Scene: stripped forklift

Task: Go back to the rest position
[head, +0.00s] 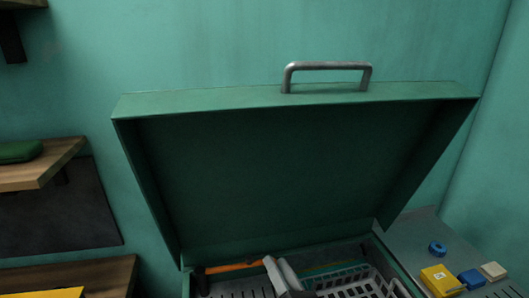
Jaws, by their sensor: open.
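A green metal toolbox stands with its lid (290,175) raised, leaning back towards the wall. A grey metal handle (328,67) sits on the lid's upper edge. Only the back part of the box's inside shows, at the bottom of the head view. In it lie a tool with an orange handle (235,267) and a grey slotted basket (350,282). A pale grey piece (283,272) lies beside the orange handle; I cannot tell what it is. My gripper is not recognisable in this view.
Wooden shelves (45,175) stand at the left, one with a green object (18,151). Right of the box, a grey surface holds a blue ring (437,249), a yellow box (441,280), a blue block (471,279) and a beige block (493,271). Teal walls close the back and right.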

